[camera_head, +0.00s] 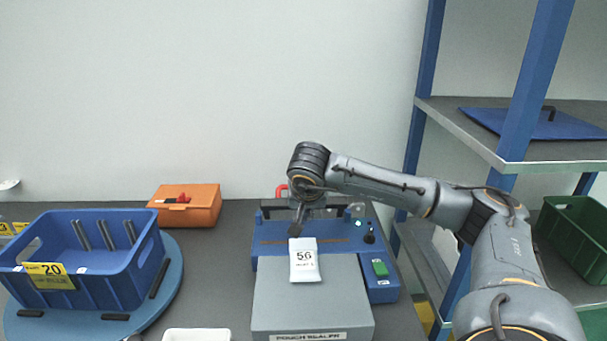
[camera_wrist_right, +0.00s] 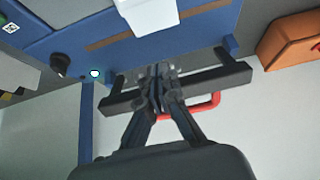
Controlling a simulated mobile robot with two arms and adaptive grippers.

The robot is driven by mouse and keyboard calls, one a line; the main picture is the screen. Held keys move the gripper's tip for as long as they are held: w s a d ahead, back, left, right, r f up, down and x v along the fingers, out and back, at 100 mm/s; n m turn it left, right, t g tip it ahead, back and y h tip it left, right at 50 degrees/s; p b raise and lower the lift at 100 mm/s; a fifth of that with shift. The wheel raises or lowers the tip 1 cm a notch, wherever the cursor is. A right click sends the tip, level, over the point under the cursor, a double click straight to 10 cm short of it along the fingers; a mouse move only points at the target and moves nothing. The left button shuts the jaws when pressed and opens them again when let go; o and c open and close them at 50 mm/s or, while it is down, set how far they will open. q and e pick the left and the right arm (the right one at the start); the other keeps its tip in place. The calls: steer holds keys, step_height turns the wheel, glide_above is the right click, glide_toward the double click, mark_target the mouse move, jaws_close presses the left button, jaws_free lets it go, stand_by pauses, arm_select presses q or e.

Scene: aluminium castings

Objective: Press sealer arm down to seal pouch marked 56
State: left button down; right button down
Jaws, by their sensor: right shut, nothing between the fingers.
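The pouch sealer (camera_head: 262,236) is a blue machine on the table with a grey front shelf labelled "POUCH SEALER". The white pouch marked 56 (camera_head: 304,262) lies on it, its top end at the brown sealing strip (camera_head: 272,242). The dark sealer arm (camera_head: 268,208) is at the back, clear of the strip, with a red handle (camera_head: 281,190). The arm bar (camera_wrist_right: 228,80) and handle (camera_wrist_right: 212,104) also show in the wrist view. My right gripper (camera_head: 297,230) is shut and empty, fingers pointing down over the bar's middle. Contact is unclear.
A blue-framed shelf (camera_head: 520,155) with a green crate (camera_head: 575,235) stands right. A white tray (camera_head: 196,335) is at the front.

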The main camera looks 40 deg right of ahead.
arm_select(q)
steer(key=shift+s, duration=0.1)
stand_by(0.7)
arm_select(e)
steer(key=v, duration=1.2)
steer(key=shift+w+d+r, duration=0.1)
